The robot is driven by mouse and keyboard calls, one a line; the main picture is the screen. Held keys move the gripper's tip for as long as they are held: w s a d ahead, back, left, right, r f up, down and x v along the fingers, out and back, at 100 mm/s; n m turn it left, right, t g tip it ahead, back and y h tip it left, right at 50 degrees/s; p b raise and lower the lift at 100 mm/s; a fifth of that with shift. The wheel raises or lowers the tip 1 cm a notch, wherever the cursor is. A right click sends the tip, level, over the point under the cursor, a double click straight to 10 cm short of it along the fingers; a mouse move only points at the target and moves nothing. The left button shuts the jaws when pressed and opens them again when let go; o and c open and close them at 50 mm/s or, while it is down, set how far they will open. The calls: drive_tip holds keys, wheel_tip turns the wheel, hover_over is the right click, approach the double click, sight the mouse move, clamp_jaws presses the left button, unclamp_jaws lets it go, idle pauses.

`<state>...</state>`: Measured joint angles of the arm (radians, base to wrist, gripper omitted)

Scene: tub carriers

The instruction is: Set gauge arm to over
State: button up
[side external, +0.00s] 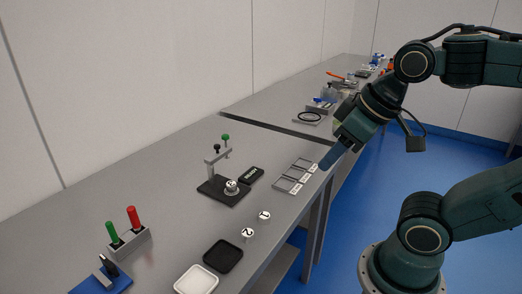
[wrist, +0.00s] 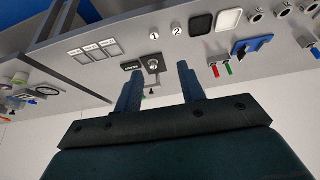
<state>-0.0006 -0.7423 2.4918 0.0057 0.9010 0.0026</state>
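The gauge stands on the bench with a dark base (side external: 218,193), a grey post and a short grey gauge arm (side external: 218,156) at the top. A green knob (side external: 225,137) and a black knob (side external: 217,148) sit by the arm. A round numbered piece (side external: 231,186) is on the base. A black plate (side external: 251,175) with white lettering, too small to read surely, lies beside it. My gripper (side external: 331,158) is open and empty, apart from the gauge. In the wrist view my gripper (wrist: 159,88) has its fingers spread, with the gauge base (wrist: 153,64) beyond them.
A grey three-slot tray (side external: 293,177) lies near the bench edge. Numbered pieces (side external: 264,216), a black tray (side external: 223,256), a white tray (side external: 197,280) and a block with red and green handles (side external: 128,243) are nearer the camera. Bare bench lies behind the gauge.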

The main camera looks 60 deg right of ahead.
drive_tip(key=w+d+r+m+h, duration=0.1)
drive_tip(key=w+d+r+m, duration=0.3)
drive_tip(key=w, duration=0.6)
drive_tip(key=m+g+h, duration=0.3)
drive_tip(key=m+g, duration=0.1)
drive_tip(key=m, duration=0.6)
hover_over(217, 145)
drive_tip(key=s+a, duration=0.2)
drive_tip(key=a, duration=0.3)
wheel_tip(217, 145, down, 6)
drive_tip(key=shift+a+r, duration=0.2)
drive_tip(key=shift+d+f, duration=0.1)
drive_tip(key=shift+f, duration=0.05)
drive_tip(key=shift+n, duration=0.3)
drive_tip(key=x, duration=1.3)
drive_tip(key=shift+d+f, duration=0.15)
drive_tip(key=shift+f, duration=0.05)
clamp_jaws()
